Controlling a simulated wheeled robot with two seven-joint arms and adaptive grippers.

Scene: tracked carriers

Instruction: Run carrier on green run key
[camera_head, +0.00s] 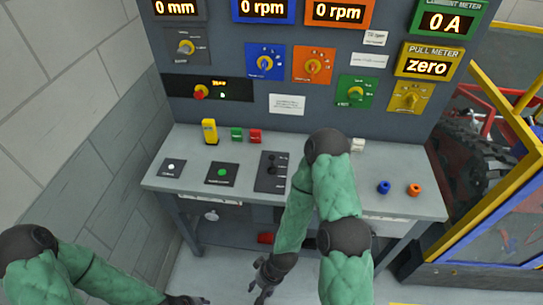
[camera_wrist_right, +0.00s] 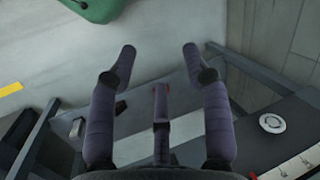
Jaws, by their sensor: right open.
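A green round button on a dark plate (camera_head: 222,173) sits on the front of the bench, left of the middle; its label is too small to read. My right gripper (camera_head: 262,282) is low in front of the bench, pointing down and apart from the controls. In the right wrist view its fingers (camera_wrist_right: 159,52) are spread with nothing between them. My left gripper (camera_head: 188,300) is at the bottom edge, partly cut off. No carrier is clearly identifiable.
Displays read zero. A yellow-framed enclosure (camera_head: 490,215) stands right; a wall is left.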

